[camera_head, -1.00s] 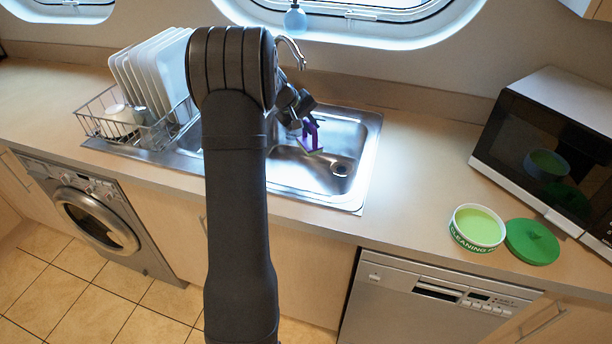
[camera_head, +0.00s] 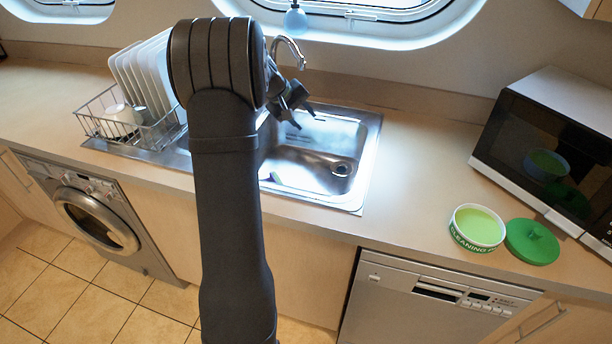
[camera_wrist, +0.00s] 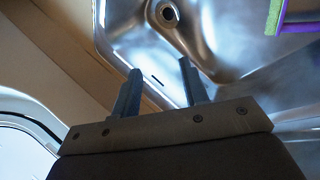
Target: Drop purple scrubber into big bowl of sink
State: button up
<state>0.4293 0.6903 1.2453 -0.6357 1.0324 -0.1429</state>
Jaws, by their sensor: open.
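The purple scrubber (camera_wrist: 298,27), with a green pad along one side, shows at the top right edge of the wrist view, partly out of frame. It is over the steel of the sink, and I cannot tell exactly what it rests on. My gripper (camera_head: 305,116) is open and empty above the back of the bowl, apart from the scrubber. Its two fingers also show in the wrist view (camera_wrist: 159,68).
A faucet (camera_head: 289,48) stands behind the sink. A dish rack (camera_head: 125,125) with white plates is at left. A green tub (camera_head: 478,228), its lid (camera_head: 532,242) and a microwave (camera_head: 555,150) are at right. The counter between sink and tub is clear.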

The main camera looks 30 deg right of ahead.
jog(key=v, duration=1.3)
jog(key=shift+f, duration=0.1)
jog(key=d+x, duration=0.1)
jog(key=x, duration=1.4)
jog(key=shift+d, duration=0.2)
